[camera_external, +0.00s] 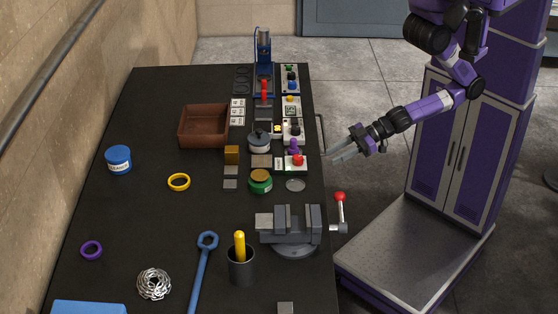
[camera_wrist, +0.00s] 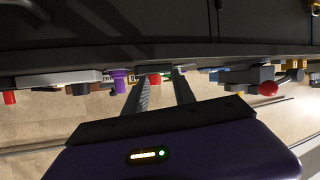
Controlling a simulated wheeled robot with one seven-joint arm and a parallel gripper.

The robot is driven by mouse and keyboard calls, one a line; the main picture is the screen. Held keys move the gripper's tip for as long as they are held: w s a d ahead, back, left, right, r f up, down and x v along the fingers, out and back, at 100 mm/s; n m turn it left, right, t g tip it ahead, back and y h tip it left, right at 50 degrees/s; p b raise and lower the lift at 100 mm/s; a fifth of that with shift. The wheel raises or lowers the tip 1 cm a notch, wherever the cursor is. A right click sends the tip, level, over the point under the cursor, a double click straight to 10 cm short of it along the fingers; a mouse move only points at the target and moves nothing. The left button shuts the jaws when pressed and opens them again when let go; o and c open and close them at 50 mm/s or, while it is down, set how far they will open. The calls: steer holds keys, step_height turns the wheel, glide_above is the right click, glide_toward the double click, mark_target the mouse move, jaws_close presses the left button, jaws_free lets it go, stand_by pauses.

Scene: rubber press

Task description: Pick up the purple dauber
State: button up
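The purple dauber (camera_external: 294,146) stands near the right edge of the dark bench, at a white block with a red button (camera_external: 298,160). I cannot tell whether it rests on the block or just behind it. In the wrist view the purple dauber (camera_wrist: 119,80) is left of my fingers. My gripper (camera_external: 338,151) is beyond the bench's right edge, pointing left towards the dauber and apart from it. In the wrist view my gripper (camera_wrist: 163,78) has its two fingers spread, with nothing held between them.
A vise (camera_external: 290,228) with a red-knobbed handle (camera_external: 340,197) overhangs the bench's right edge. Green (camera_external: 260,183) and black-lidded (camera_external: 260,142) jars stand left of the dauber. A brown tray (camera_external: 181,140) is farther left.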

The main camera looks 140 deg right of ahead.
mark_target(285, 151)
steer(key=d+m+h, duration=0.1)
steer(key=d, duration=0.2)
steer(key=d+m+g+h, duration=0.1)
steer(key=d, duration=0.2)
steer(key=w+d+m+g+h, duration=0.1)
steer(key=d, duration=0.3)
steer(key=shift+r+h, duration=0.2)
steer(key=shift+h, duration=0.2)
steer(key=shift+w+a+f+m+g+h+b, duration=0.15)
steer(key=shift+w+f+m+g+h+b, duration=0.15)
steer(key=shift+w+m+g+b, duration=0.35)
steer(key=shift+w+r+m+h+b, duration=0.2)
steer(key=shift+m+h+b, duration=0.1)
steer(key=shift+m+b, duration=0.25)
steer(key=shift+w+d+r+m+g+h+b, duration=0.35)
steer(key=shift+r+m+h, duration=0.2)
steer(key=shift+m, duration=0.35)
steer(key=shift+w+d, duration=0.15)
steer(key=shift+d, duration=0.1)
steer(key=shift+f+p+x, duration=0.2)
steer(key=shift+p+x, duration=0.45)
steer(key=shift+x, duration=1.1)
steer(key=shift+f+p+x, duration=0.25)
steer(key=shift+p+x, duration=0.4)
steer(key=shift+x, duration=1.1)
steer(key=shift+s+a, duration=0.1)
steer(key=shift+s, duration=0.1)
jaws_close()
